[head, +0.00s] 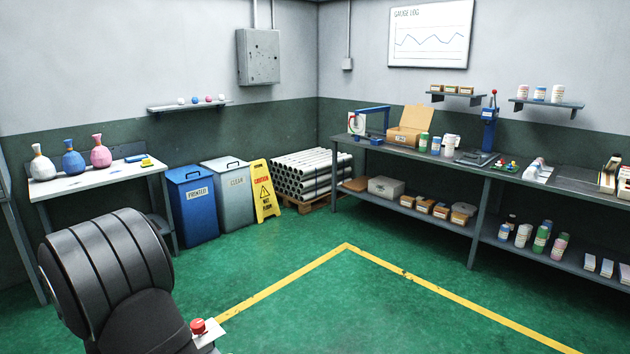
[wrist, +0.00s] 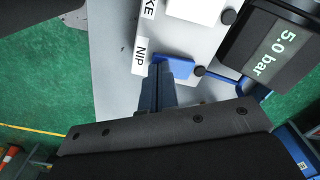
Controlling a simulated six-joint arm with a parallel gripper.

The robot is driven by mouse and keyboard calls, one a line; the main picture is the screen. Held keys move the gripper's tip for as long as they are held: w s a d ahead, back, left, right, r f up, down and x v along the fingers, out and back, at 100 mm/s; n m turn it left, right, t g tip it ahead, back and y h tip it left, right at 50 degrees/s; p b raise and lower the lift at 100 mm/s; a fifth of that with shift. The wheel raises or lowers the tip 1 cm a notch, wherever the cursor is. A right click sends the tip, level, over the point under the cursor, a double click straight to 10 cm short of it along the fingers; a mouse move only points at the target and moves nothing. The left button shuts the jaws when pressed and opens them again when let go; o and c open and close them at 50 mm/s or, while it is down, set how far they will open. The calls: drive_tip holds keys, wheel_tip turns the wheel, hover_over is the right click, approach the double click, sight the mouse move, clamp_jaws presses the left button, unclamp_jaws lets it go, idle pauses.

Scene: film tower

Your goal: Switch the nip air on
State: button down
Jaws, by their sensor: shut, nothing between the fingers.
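In the wrist view, a pale panel carries a white label reading NIP (wrist: 140,57). A blue lever-like part (wrist: 178,68) sits just right of that label, with a round black knob or screw head near its right end. My gripper (wrist: 160,82) is shut and empty, with its fingertips right at the blue part. I cannot tell whether they touch it. A dark display (wrist: 280,45) reading 5.0 bar is to the right. The head view shows neither the panel nor my gripper.
A second label, partly cut off and ending in KE (wrist: 149,8), is above. A blue hose (wrist: 222,75) runs below the display. In the head view, the green floor (head: 300,310) is open, with a workbench (head: 480,170) along the right wall and bins (head: 194,205) at left.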

drive_tip(key=shift+f, duration=0.25)
drive_tip(key=shift+r, duration=3.5)
drive_tip(key=shift+f, duration=0.1)
wheel_tip(320, 180, down, 7)
drive_tip(key=shift+r, duration=0.15)
drive_tip(key=shift+r, duration=0.1)
